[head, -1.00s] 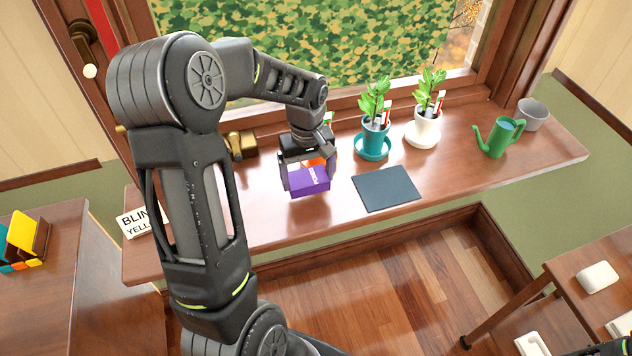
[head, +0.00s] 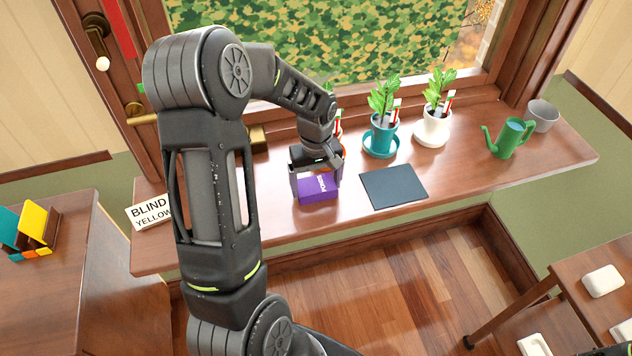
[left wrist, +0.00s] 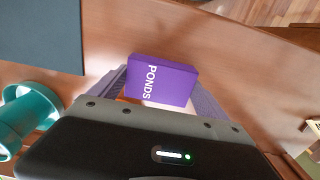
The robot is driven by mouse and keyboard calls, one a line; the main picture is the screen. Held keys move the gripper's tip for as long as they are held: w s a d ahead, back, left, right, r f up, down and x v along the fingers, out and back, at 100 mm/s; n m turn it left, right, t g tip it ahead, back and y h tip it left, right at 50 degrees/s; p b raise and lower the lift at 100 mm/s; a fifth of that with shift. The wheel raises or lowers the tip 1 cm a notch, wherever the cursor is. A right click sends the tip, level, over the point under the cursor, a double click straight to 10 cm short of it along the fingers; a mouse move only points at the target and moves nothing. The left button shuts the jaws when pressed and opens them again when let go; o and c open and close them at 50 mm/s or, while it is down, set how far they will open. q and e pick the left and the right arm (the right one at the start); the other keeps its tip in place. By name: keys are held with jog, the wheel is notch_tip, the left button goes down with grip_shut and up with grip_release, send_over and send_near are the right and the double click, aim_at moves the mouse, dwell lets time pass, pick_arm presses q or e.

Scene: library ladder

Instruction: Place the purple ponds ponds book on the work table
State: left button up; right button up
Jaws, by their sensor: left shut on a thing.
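The purple book (head: 319,190), with white "PONDS" lettering, is at the wooden window shelf, left of the dark mat. My left gripper (head: 317,178) is shut on it from above, one finger on each side. In the left wrist view the purple book (left wrist: 162,80) sits between the fingers with its lettering facing the camera. I cannot tell whether its underside touches the shelf. No surface is labelled as the work table; a wooden table (head: 590,275) stands at the lower right. My right gripper is not clearly in view; only a dark bit shows at the bottom right corner.
A dark mat (head: 394,187) lies right of the book. Behind are a teal pot (head: 381,138), a white pot (head: 432,128), a green watering can (head: 509,138) and a grey pot (head: 543,116). A "BLIND YELLOW" sign (head: 150,211) is left. A desk (head: 60,270) holds coloured books (head: 32,230).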

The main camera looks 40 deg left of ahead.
aim_at(316, 185)
pick_arm(q)
jog(key=o, duration=1.3)
jog(key=shift+f, duration=0.15)
notch_tip(316, 185, up, 12)
jog(key=shift+r+b, duration=0.2)
jog(key=shift+b, duration=0.2)
